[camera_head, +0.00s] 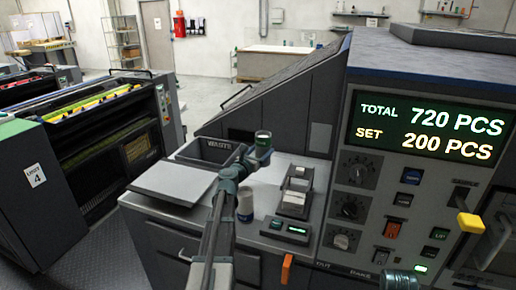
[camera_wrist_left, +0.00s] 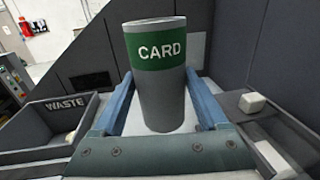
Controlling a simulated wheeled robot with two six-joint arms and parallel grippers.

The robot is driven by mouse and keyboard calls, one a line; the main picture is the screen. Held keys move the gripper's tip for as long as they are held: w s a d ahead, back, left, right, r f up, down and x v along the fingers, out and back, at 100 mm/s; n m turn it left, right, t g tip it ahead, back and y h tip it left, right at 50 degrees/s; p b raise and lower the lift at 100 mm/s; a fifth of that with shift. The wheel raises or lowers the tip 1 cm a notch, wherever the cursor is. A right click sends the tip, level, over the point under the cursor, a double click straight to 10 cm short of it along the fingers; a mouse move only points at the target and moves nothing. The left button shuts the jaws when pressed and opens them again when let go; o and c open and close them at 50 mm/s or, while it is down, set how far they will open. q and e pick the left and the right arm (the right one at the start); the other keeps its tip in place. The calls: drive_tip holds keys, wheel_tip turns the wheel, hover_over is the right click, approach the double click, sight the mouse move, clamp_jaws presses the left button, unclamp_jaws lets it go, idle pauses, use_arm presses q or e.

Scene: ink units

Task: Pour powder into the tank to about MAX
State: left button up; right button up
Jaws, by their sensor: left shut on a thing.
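My left gripper (camera_head: 258,160) is shut on a grey canister (camera_head: 263,143) with a dark green band, held roughly upright over the counter. In the left wrist view the canister (camera_wrist_left: 160,95) stands between the two blue fingers (camera_wrist_left: 160,110), and its band reads "CARD". Its contents cannot be seen. A second grey cylinder (camera_head: 245,207) stands by my left arm on the counter. I cannot make out a tank or a MAX mark in either view.
A card holder (camera_head: 296,192) and small display unit (camera_head: 287,231) sit to the right. A large control panel (camera_head: 425,185) closes off the right.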

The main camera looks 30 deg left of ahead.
use_arm(q)
drive_tip(key=s+d+f+m, duration=0.2)
drive_tip(key=s+d+m, duration=0.2)
drive_tip(key=d, duration=0.5)
drive_tip(key=shift+s+m+g+b, duration=0.15)
drive_tip(key=shift+m+g+b, duration=0.15)
drive_tip(key=shift+g+b, duration=0.1)
drive_tip(key=shift+d, duration=0.1)
idle(0.6)
drive_tip(key=shift+d+r+m+y+p, duration=0.15)
drive_tip(key=shift+d+m+y+p, duration=0.15)
drive_tip(key=shift+m, duration=0.2)
idle(0.4)
drive_tip(key=shift+a+m, duration=0.1)
drive_tip(key=shift+m, duration=0.4)
